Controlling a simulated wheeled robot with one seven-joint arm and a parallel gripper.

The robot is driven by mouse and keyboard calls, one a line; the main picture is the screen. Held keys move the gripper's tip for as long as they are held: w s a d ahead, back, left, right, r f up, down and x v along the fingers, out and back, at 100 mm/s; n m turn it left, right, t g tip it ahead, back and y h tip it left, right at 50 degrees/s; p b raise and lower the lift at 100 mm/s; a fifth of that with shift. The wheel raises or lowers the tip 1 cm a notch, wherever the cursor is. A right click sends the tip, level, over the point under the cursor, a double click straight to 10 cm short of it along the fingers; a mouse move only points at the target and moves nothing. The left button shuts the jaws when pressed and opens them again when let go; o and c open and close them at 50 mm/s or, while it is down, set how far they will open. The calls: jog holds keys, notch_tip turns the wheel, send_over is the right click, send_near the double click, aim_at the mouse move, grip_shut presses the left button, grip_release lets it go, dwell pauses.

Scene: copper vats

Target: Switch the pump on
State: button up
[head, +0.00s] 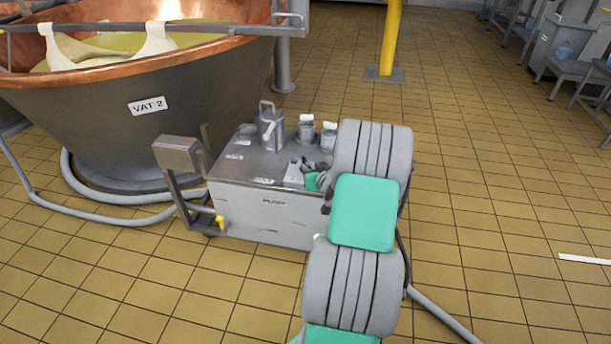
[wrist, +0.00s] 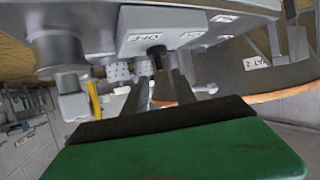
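The pump is a grey metal box unit (head: 265,217) with a small label on its front, standing beside the vat in the head view. On its top is a small pale control box (head: 294,176), which also shows in the wrist view (wrist: 185,28) with lettering and a short black switch knob (wrist: 156,51). My gripper (head: 311,170) is at this control box, partly hidden by my arm in the head view. In the wrist view its two fingers (wrist: 162,78) look apart, pointing toward the knob. I cannot tell whether they touch it.
A metal can (head: 271,128) and two lidded jars (head: 306,130) stand on the unit top. A bracketed panel (head: 178,153) stands at its left. Hoses lie on the floor.

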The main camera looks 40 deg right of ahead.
aim_at(306, 161)
jog(key=b+x, duration=0.1)
jog(key=x, duration=0.6)
jog(key=shift+w, duration=0.2)
jog(key=shift+c, duration=0.4)
grip_shut()
